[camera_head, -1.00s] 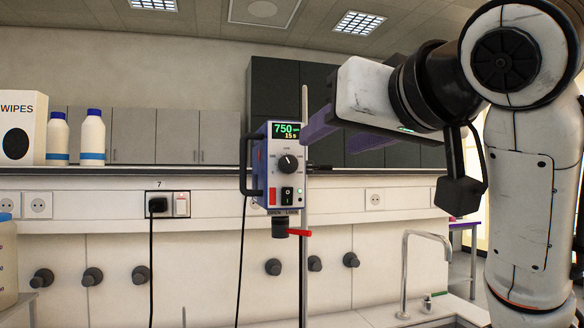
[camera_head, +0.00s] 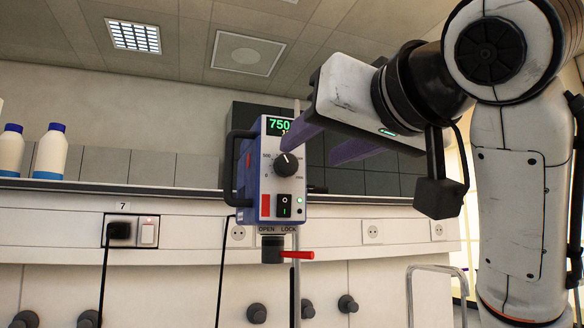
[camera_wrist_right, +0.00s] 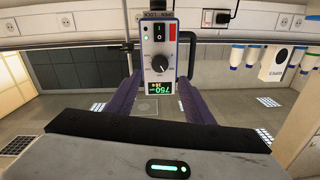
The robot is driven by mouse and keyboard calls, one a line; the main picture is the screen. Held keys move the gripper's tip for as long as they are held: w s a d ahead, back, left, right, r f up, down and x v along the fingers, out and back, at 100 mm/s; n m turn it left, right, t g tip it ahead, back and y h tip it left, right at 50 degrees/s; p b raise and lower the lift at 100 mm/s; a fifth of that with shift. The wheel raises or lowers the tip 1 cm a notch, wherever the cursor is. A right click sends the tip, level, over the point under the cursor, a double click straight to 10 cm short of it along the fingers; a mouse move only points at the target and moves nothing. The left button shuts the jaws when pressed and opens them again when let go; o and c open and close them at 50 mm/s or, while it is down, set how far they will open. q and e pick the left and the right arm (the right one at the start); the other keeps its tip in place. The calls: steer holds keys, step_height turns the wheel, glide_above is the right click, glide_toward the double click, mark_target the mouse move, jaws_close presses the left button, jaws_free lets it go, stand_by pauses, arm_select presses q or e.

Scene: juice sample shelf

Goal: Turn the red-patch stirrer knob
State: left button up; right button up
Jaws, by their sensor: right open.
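The stirrer (camera_head: 281,178) is a blue box with a light front panel, a green "750" display and a red patch (camera_head: 265,205) at the lower left of the panel. Its black knob (camera_head: 286,164) has a white pointer line and a printed scale. In the right wrist view the stirrer is upside down, with the knob (camera_wrist_right: 159,62) between the fingers. My right gripper (camera_head: 308,153) is open and empty, its purple fingers reaching toward the panel. The near finger overlaps the display's edge in the head view. I cannot tell any contact with the knob. My left gripper is out of view.
A red lever (camera_head: 297,255) sticks out below the stirrer by the OPEN/LOCK marks. A rocker switch (camera_head: 285,206) sits beside the red patch. A black handle (camera_head: 229,172) is at its left. White bottles (camera_head: 50,152) stand on the shelf.

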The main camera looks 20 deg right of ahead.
mark_target(289, 163)
steer(key=w, duration=0.2)
steer(key=w+p, duration=0.1)
steer(key=w, duration=0.5)
steer(key=shift+w+a, duration=0.25)
steer(key=shift+a, duration=0.05)
steer(key=c, duration=1)
